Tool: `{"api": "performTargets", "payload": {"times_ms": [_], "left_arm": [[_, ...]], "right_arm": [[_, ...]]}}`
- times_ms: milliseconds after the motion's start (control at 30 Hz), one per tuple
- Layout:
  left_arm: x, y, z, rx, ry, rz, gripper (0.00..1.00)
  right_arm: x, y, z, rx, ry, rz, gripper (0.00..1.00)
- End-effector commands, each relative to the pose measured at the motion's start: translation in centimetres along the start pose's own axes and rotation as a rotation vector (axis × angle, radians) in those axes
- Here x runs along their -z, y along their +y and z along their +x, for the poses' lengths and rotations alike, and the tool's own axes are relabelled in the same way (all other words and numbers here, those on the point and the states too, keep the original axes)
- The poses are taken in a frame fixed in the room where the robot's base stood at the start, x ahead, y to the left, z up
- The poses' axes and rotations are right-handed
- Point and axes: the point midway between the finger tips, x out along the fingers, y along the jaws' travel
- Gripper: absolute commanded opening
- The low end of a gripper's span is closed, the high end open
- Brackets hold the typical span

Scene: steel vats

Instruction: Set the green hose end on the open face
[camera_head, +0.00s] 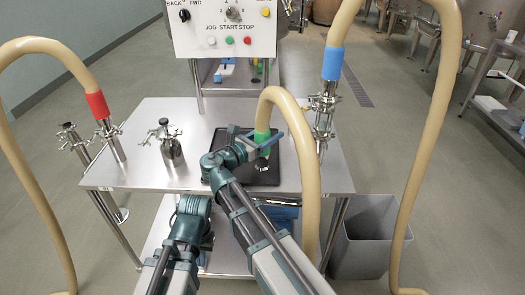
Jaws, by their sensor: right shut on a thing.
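The green hose end (262,137) is the cuffed end of a beige hose that arches up and over to the right. My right gripper (264,145) is shut on it, holding it over the black tray (286,170) on the steel table. Its lower end is partly hidden. A short steel pipe (171,151) with a clamp on top and no hose stands to the left of it. Another hoseless pipe top (70,134) stands at the table's left edge. I cannot make out their faces. My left gripper (205,240) is low by the table's front edge, its fingers unclear.
A red-cuffed hose (98,105) sits on a pipe at the left, a blue-cuffed hose (332,64) on a pipe at the right. A control panel (222,28) stands behind the table (140,112). A grey bin (368,235) is on the floor at right.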

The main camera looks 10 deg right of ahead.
Motion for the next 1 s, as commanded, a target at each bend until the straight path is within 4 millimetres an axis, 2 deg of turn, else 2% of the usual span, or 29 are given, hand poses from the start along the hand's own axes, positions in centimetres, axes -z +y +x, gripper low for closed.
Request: {"api": "performTargets", "payload": {"times_ms": [33, 67, 633, 1000], "left_arm": [[0.0, 0.0, 0.0, 0.0, 0.0, 0.0, 0.0], [0.0, 0.0, 0.0, 0.0, 0.0, 0.0, 0.0], [0.0, 0.0, -0.2, 0.0, 0.0, 0.0, 0.0], [-0.1, -0.1, -1.6, 0.0, 0.0, 0.0, 0.0]], "right_arm": [[0.0, 0.0, 0.0, 0.0, 0.0, -0.001, 0.04], [0.0, 0.0, 0.0, 0.0, 0.0, -0.001, 0.0], [-0.2, 0.0, 0.1, 0.0, -0.002, -0.001, 0.0], [-1.6, -0.1, 0.6, 0.001, -0.002, -0.001, 0.0]]}}
